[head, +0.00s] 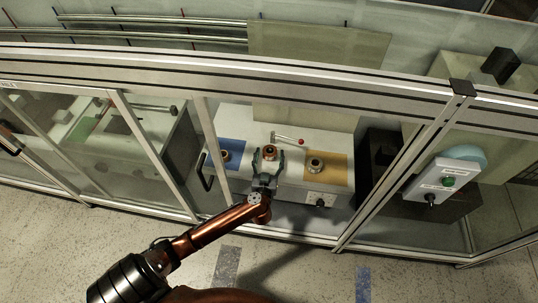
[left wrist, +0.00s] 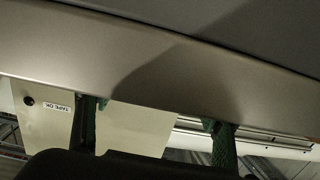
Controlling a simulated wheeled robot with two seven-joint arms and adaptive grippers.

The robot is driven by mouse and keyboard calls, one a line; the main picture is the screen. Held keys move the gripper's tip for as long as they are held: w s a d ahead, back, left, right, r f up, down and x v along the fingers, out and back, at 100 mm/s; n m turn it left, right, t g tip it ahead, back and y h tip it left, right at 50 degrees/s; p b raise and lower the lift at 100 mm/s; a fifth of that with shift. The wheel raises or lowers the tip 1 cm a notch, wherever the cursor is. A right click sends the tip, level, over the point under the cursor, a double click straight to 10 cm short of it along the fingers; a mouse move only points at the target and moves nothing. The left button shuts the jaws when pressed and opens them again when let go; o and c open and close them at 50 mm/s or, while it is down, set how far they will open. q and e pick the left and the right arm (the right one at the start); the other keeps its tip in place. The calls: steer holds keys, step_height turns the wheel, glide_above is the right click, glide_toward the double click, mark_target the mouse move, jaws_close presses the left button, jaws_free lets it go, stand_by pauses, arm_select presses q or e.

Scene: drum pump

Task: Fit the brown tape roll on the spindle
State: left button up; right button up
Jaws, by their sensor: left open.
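My left gripper (head: 268,158) reaches into the enclosure, its two fingers spread. In the head view a brown roll-like piece (head: 269,151) shows between and just beyond the fingertips, at the middle of the white worktop; I cannot tell whether it sits on the spindle, which I cannot make out separately. Another brown roll (head: 226,156) is on the blue mat (head: 233,146) at left, partly behind the frame. My right gripper is out of view.
A lever with a red knob (head: 300,141) lies behind the middle piece. Metal frame beams (head: 220,66) and glass panels enclose the worktop (head: 290,120). A control box with a green button (head: 446,181) hangs at right. A "TAPE OK" panel (left wrist: 45,118) shows in the wrist view.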

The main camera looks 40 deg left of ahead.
arm_select(q)
steer(key=v, duration=1.2)
steer(key=shift+d, duration=0.1)
